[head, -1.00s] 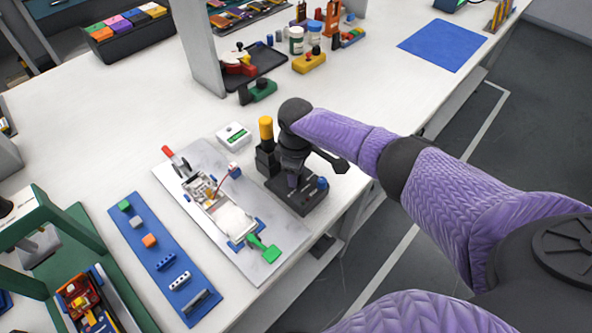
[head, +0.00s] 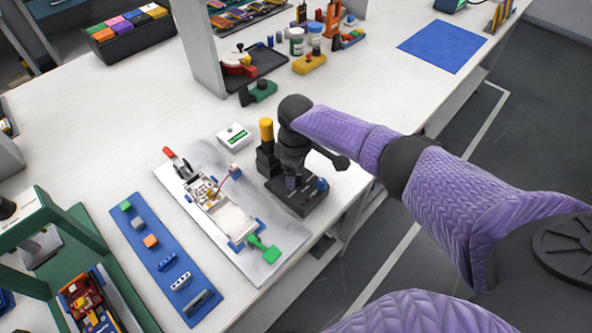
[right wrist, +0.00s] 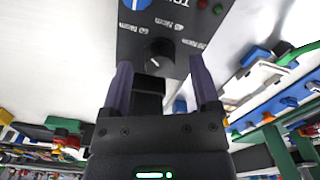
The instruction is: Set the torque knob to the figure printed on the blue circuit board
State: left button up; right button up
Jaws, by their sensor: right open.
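The torque knob (right wrist: 159,50) is a round black dial with a small white mark, on a dark panel (right wrist: 128,45) in the right wrist view. White Ncm figures around it appear upside down and are hard to read. My right gripper (right wrist: 161,76) is open, its purple-grey fingers close to the knob and on either side of it. In the head view my right gripper (head: 291,180) points down over the black torque unit (head: 308,203) and hides the knob. I cannot make out a blue circuit board with a printed figure. My left gripper is not in view.
A yellow-topped post (head: 266,130) and a white display box (head: 234,136) stand close by. A blue strip (head: 190,255) holds small parts. The table's front edge is near.

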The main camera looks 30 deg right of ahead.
notch_tip(320, 180, up, 8)
jog(key=p, duration=0.3)
jog(key=shift+r, duration=0.35)
